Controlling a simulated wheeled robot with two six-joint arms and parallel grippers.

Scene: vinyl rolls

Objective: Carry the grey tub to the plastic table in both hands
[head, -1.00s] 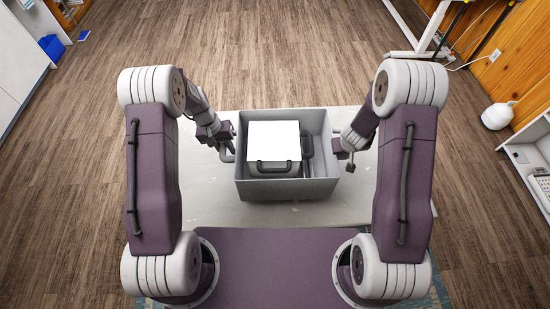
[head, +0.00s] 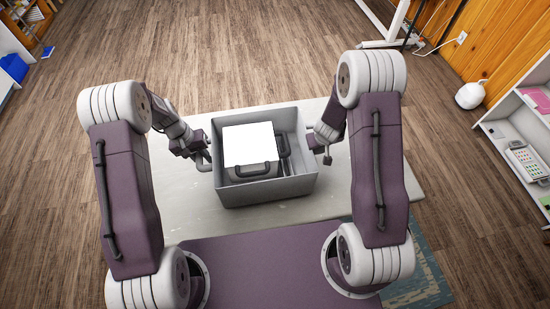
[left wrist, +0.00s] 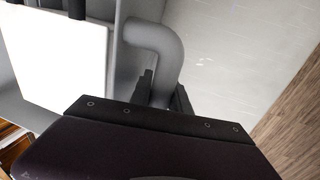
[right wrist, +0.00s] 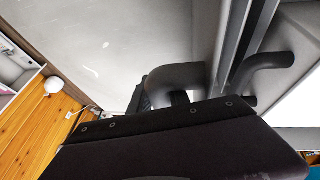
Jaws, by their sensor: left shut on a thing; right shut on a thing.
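The grey tub (head: 270,191) is an open box in the middle of the head view, upright, over a pale table (head: 355,190). Inside it lies a case with a white top (head: 249,144) and dark grey handles. My left gripper (head: 204,161) is shut on the tub's left handle, a bent grey bar (left wrist: 167,48) in the left wrist view. My right gripper (head: 318,148) is shut on the opposite handle, which shows in the right wrist view (right wrist: 180,76). I cannot tell whether the tub's bottom touches the table; its underside is hidden.
A white shelf unit (head: 500,118) with a keypad-like item stands at the right. A white rounded object (head: 470,95) sits by the wooden wall. A blue bin (head: 14,67) is at the far left. A teal rug (head: 420,275) lies at lower right.

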